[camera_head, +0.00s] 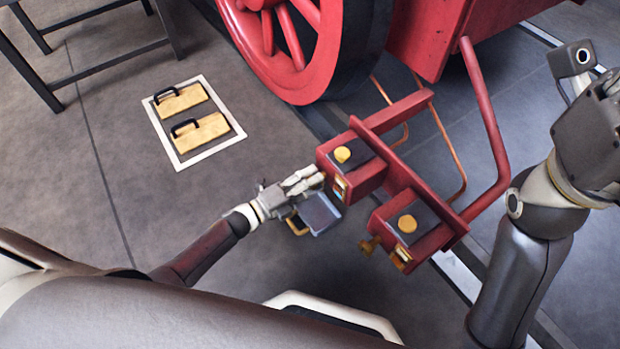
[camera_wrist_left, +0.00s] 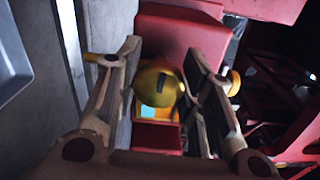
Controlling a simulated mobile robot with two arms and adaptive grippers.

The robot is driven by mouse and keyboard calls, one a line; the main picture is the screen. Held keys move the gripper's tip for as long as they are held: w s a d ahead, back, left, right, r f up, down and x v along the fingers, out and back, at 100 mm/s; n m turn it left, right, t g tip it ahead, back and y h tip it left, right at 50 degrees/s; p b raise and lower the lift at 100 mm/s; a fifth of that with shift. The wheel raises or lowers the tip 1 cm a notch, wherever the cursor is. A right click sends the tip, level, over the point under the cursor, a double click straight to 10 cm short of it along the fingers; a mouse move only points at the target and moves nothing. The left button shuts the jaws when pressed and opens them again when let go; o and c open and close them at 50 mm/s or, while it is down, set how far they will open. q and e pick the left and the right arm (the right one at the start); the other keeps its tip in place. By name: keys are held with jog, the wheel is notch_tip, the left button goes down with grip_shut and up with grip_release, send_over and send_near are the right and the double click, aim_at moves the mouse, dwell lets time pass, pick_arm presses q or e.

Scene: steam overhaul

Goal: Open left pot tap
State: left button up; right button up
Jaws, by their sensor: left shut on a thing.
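Two red pots with brass lid knobs stand on the red frame in the head view: the left pot (camera_head: 365,182) and the right pot (camera_head: 430,237). My left gripper (camera_head: 318,179) is at the near left side of the left pot. In the left wrist view the brass tap (camera_wrist_left: 158,84) sits between the two fingers of the left gripper (camera_wrist_left: 165,80), which is shut on it. The gripper hides this tap in the head view. The right pot's brass tap (camera_head: 370,245) shows uncovered. My right arm is at the right; its fingers are not clearly visible.
A grey container (camera_head: 322,214) with a yellow handle is below my left gripper. A white-framed panel (camera_head: 186,161) with two yellow blocks lies on the floor at the left.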

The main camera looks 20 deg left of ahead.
pick_arm(q)
jog(key=shift+n, duration=0.5)
jog(key=o, duration=1)
jog(key=shift+s+a, duration=0.1)
jog(key=v, duration=1.1)
jog(key=shift+s+a, duration=0.3)
